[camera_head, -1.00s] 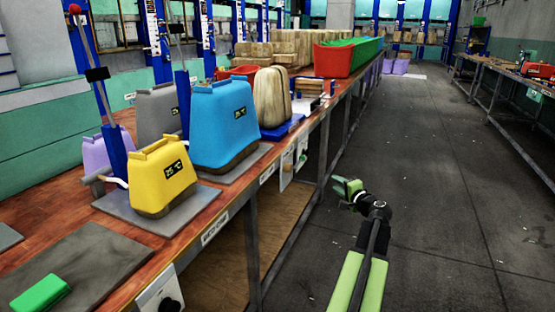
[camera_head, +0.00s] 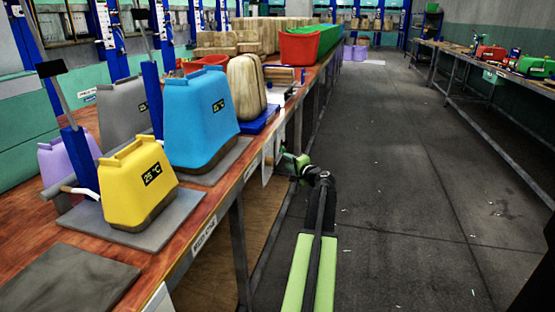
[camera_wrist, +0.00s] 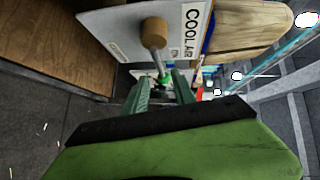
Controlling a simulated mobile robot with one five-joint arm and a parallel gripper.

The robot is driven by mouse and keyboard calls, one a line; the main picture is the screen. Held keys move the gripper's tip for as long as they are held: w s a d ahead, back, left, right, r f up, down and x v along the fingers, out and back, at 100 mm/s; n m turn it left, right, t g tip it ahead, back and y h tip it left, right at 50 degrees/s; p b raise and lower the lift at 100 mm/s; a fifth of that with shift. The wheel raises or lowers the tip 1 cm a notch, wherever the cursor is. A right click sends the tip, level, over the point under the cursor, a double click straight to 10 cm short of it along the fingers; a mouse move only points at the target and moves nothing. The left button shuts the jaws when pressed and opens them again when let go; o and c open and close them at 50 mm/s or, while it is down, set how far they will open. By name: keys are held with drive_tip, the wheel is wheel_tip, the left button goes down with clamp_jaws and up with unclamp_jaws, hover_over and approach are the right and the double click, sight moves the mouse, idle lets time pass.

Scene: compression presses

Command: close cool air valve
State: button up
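In the wrist view, a white panel labelled "COOL AIR" (camera_wrist: 125,30) hangs below the bench edge. A brown round knob on a metal stem (camera_wrist: 155,32) sticks out from it. My gripper (camera_wrist: 163,74) points along the panel, with its two green fingers apart and nothing seen held. A small green part (camera_wrist: 163,77) shows between and beyond the fingertips; I cannot tell if they touch it. In the head view my gripper (camera_head: 291,162) is beside the bench's right edge, close to the white panel (camera_head: 267,162), and partly hides what is behind it.
The wooden bench (camera_head: 215,200) runs along the left, with yellow (camera_head: 135,195) and blue (camera_head: 200,115) press covers on it. Bench legs stand below the edge. The dark floor (camera_head: 410,200) to the right is clear. Another bench (camera_head: 470,55) stands far right.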

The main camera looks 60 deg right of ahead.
sight(279, 156)
drive_tip(key=b+x, duration=0.1)
drive_tip(key=x, duration=0.7)
drive_tip(key=shift+w+d, duration=0.15)
clamp_jaws()
idle(1.0)
